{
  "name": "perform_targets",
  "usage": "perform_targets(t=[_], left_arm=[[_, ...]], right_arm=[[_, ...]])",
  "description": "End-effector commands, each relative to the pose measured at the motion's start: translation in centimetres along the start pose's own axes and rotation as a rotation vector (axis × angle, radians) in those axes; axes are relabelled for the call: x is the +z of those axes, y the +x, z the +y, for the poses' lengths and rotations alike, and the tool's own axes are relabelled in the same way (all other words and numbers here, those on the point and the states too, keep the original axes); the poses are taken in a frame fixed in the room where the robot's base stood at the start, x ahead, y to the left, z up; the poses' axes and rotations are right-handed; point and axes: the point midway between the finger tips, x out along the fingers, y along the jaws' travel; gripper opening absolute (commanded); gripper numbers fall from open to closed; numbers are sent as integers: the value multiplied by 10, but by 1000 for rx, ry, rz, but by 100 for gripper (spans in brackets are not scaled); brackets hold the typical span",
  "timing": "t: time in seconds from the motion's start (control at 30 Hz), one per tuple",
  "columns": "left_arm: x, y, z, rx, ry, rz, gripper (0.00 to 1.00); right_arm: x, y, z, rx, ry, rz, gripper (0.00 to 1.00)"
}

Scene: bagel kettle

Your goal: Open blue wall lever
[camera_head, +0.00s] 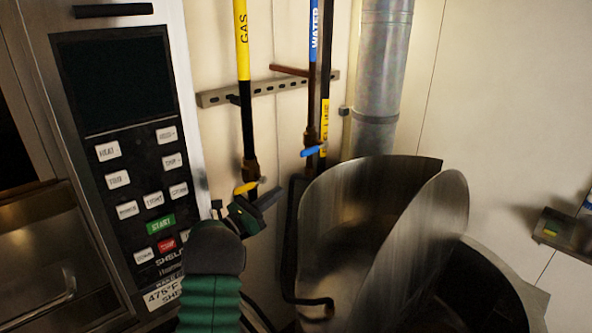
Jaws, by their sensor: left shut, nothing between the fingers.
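The blue lever (311,151) sits on the dark pipe with the blue WATER label (314,30) on the wall, right of the middle. It points roughly sideways, tilted slightly up to the right. My left gripper (268,199) is shut and empty. In the picture it is below and left of the blue lever, close to the yellow lever (246,187) on the gas pipe. I cannot tell whether it touches that lever. My right gripper is not in view.
A control panel (133,150) with several buttons stands at the left. A large steel kettle (340,215) with a raised lid (425,235) is at the lower right, just below the blue lever. A wall bracket (270,88) crosses behind the pipes. A grey duct (383,80) runs right of them.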

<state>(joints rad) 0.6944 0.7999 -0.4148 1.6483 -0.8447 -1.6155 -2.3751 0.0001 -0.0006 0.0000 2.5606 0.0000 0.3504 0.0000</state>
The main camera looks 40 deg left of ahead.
Motion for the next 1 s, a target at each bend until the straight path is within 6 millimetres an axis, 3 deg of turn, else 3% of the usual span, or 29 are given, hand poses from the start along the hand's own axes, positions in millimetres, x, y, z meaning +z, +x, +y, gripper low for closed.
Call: perform_targets(t=[0.5,0.7,1.0], left_arm=[[8,101,-4,-4,0,-3,0],[37,107,-1,-1,-1,-2,0],[39,108,-2,-2,-1,-1,0]], right_arm=[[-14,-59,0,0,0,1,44],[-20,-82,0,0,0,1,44],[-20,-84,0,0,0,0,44]])
